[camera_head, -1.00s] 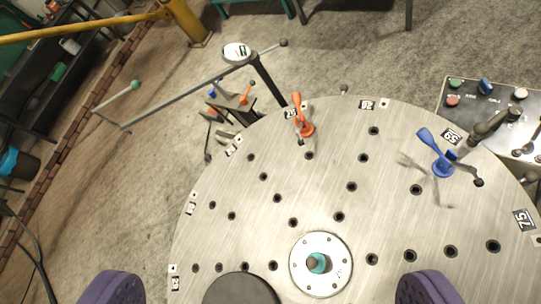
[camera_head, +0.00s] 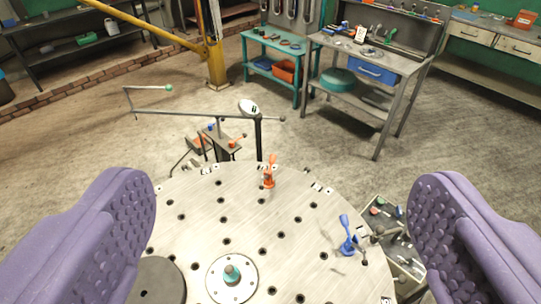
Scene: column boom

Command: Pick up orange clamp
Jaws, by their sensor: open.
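The orange clamp (camera_head: 269,176) stands upright near the far edge of the round metal table (camera_head: 205,218), its handle pointing up. My gripper (camera_head: 285,235) is open, with its two purple textured fingers wide apart at the left and right of the view. The clamp shows between the fingers, farther away and apart from both. Nothing is held.
A blue clamp (camera_head: 347,238) stands on the table's right side. A teal-topped hub (camera_head: 232,272) and a dark disc (camera_head: 158,282) are near. A control box (camera_head: 392,232) is at the right; a dark post (camera_head: 258,138) with a grey bar rises behind the table.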

